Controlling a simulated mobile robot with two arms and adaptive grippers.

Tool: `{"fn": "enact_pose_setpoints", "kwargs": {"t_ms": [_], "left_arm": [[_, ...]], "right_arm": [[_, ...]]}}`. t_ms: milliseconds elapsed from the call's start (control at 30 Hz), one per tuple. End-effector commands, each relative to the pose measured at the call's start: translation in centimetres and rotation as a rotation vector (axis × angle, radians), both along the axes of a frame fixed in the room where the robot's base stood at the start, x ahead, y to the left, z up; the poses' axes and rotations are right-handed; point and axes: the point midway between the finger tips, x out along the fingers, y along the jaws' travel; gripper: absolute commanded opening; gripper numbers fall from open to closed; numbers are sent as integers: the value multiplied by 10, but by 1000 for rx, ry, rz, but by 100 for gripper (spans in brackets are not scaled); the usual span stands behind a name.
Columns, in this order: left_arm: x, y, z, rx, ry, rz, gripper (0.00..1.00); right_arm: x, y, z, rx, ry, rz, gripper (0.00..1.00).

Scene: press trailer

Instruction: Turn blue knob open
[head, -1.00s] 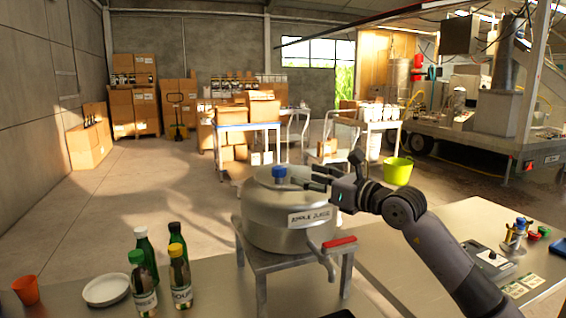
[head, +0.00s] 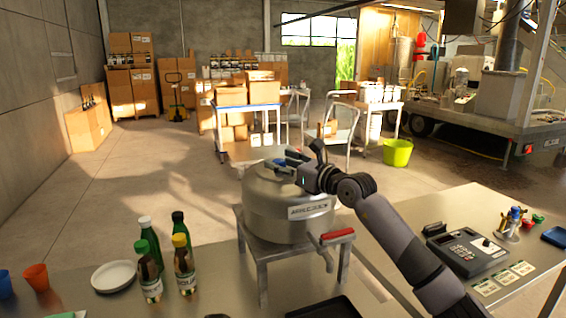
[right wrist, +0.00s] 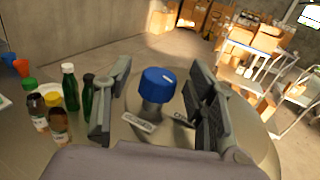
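The blue knob (right wrist: 157,85) sits on top of the steel tank (head: 268,207), which carries a white label and stands on a metal stand. In the head view the knob (head: 280,162) is partly hidden by my right gripper (head: 293,160). In the right wrist view the gripper's two fingers stand apart, one on each side of the knob, with visible gaps. I cannot tell whether the fingertips are level with the knob. My left gripper is not in view.
A red-handled tap (head: 337,237) sticks out at the tank's front. Several bottles (head: 180,262) and a white plate (head: 114,275) stand on the counter at left. A keypad device (head: 467,252) lies on the right counter.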

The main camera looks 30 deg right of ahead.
Motion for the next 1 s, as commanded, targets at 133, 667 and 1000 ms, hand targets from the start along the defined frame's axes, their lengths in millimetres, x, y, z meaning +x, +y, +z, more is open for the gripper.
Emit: {"fn": "enact_pose_setpoints", "kwargs": {"t_ms": [133, 667, 1000], "left_arm": [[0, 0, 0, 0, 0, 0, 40], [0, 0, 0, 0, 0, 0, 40], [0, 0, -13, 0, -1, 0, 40]], "right_arm": [[0, 0, 0, 0, 0, 0, 40], [0, 0, 0, 1, 0, 0, 5], [1, 0, -5, -1, 7, 47, 2]]}}
